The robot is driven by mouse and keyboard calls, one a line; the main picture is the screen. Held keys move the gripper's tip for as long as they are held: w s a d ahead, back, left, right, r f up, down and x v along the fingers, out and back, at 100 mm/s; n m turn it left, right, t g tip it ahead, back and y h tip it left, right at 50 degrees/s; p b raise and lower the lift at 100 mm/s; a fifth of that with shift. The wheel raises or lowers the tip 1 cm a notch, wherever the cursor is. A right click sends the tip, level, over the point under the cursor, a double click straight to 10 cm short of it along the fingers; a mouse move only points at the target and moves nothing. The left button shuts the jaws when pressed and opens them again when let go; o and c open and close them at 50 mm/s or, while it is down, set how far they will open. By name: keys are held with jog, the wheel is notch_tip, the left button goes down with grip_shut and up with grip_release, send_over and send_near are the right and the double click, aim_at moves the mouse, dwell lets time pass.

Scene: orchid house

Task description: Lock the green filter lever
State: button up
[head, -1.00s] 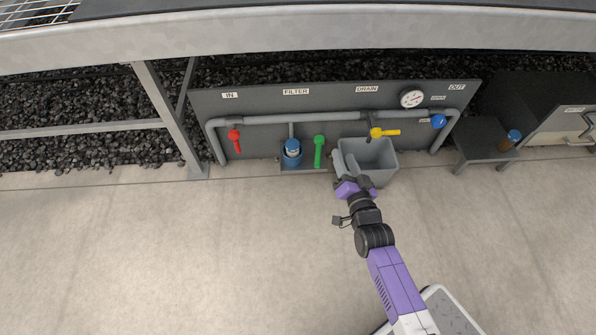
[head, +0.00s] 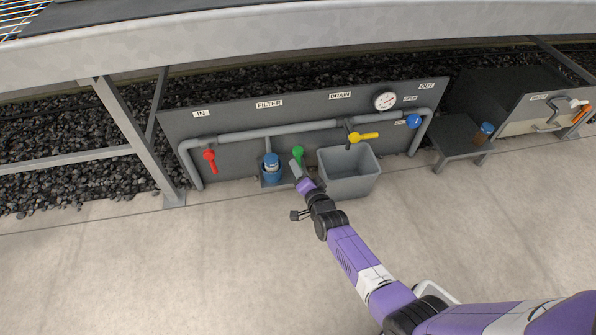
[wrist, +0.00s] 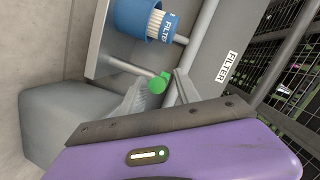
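The green filter lever (head: 298,153) is on the pipe panel, right of the blue filter housing (head: 271,168). Its top shows in the head view, and my gripper hides the lower part. In the wrist view the rounded green end (wrist: 158,85) shows between my fingers. My gripper (head: 297,170) is at the lever in the head view. In the wrist view my gripper (wrist: 160,92) has its two grey fingers apart, one on each side of the green end. I cannot tell whether they touch it.
A grey bin (head: 349,174) stands just right of my gripper, below the yellow drain lever (head: 362,137). A red lever (head: 210,160) is at the left and a blue knob (head: 414,121) at the right. The concrete floor (head: 120,270) in front is clear.

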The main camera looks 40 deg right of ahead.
jog(key=shift+w+d+f, duration=0.1)
jog(key=shift+w+d, duration=0.1)
jog(key=shift+w, duration=0.3)
grip_shut()
dwell(1.2)
